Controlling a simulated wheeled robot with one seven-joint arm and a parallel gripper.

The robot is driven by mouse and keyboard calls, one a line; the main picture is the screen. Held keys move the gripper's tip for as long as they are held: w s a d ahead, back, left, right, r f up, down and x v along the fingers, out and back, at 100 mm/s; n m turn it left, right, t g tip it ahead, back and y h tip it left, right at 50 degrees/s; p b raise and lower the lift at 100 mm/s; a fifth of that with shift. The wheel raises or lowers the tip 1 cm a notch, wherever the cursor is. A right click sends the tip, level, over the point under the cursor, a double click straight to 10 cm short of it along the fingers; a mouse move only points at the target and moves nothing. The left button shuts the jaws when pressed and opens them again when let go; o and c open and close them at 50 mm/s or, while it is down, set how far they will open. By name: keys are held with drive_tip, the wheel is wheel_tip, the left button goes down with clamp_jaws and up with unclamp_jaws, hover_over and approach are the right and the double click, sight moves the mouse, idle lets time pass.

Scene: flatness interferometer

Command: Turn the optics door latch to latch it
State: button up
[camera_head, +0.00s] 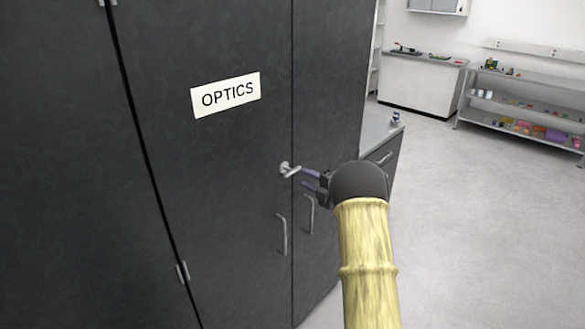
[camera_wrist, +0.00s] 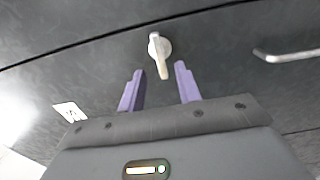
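The latch (camera_head: 289,169) is a small silver turn handle on a round base, on the dark door labelled OPTICS (camera_head: 225,95), close to the seam with the door panel at its right. The latch also shows in the wrist view (camera_wrist: 159,52), ahead of my gripper. My gripper (camera_wrist: 160,84) is open, with its two purple fingers apart and nothing held between them. The latch lever lies just beyond the fingertips, in line with the gap. In the head view my gripper (camera_head: 308,179) is at the right of the latch; contact cannot be told.
Two vertical bar handles, left (camera_head: 282,234) and right (camera_head: 309,214), stand out from the doors below the latch. A counter with drawers (camera_head: 381,150) stands just past the cabinet. The grey floor (camera_head: 470,230) at the right is clear.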

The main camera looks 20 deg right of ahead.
sight(292, 170)
drive_tip(key=p+x, duration=0.2)
drive_tip(key=x, duration=0.5)
clamp_jaws()
